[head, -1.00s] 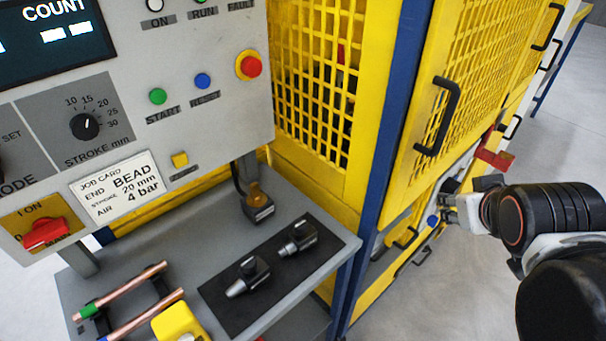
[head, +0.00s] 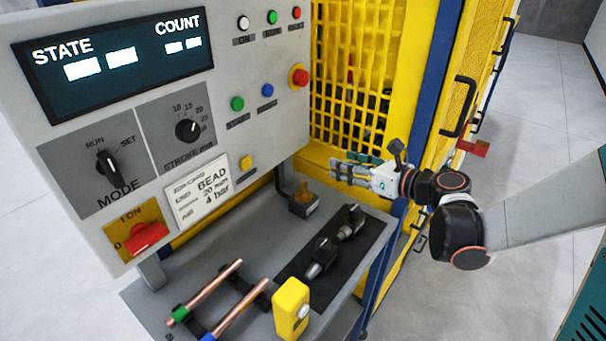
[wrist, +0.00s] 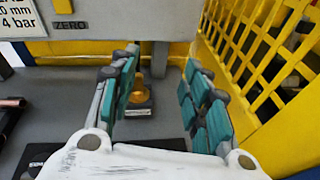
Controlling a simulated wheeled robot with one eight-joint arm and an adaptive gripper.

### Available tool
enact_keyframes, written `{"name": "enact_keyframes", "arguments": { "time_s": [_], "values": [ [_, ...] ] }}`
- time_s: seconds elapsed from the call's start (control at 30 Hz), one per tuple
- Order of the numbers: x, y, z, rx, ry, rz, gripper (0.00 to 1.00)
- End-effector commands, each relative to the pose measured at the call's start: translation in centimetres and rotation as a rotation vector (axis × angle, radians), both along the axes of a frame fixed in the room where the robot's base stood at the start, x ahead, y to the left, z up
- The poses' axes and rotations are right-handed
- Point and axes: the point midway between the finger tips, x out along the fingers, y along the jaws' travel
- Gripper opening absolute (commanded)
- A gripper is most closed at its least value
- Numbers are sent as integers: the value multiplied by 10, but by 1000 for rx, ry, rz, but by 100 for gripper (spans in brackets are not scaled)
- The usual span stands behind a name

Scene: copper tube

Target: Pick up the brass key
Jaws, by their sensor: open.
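The brass key (head: 303,190) looks like a small brass-coloured piece on a dark block (head: 304,207), on the grey shelf under the panel. Its exact shape is too small to tell. The wrist view also shows the key (wrist: 139,86), low behind the left finger, which partly hides it. My gripper (head: 340,172) is above and to the right of the key in the head view, in front of the yellow mesh, pointing left. In the wrist view its teal-padded fingers (wrist: 160,72) stand wide apart with nothing between them touching.
The grey shelf (head: 150,305) holds a black mat (head: 372,240) with two dark tools, copper tubes (head: 242,308) and a yellow block (head: 290,308). The control panel (head: 215,130) rises at the left. The yellow mesh guard (head: 350,85) is close on the right.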

Motion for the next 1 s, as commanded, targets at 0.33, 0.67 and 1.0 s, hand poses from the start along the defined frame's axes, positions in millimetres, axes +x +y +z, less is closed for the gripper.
{"name": "enact_keyframes", "arguments": {
  "time_s": [0.33,0.67,1.0],
  "values": [
    [-13,12,-69,-212,10,176,43],
    [21,55,-90,-209,9,175,43],
    [32,72,-96,-208,9,171,43]
  ]
}}
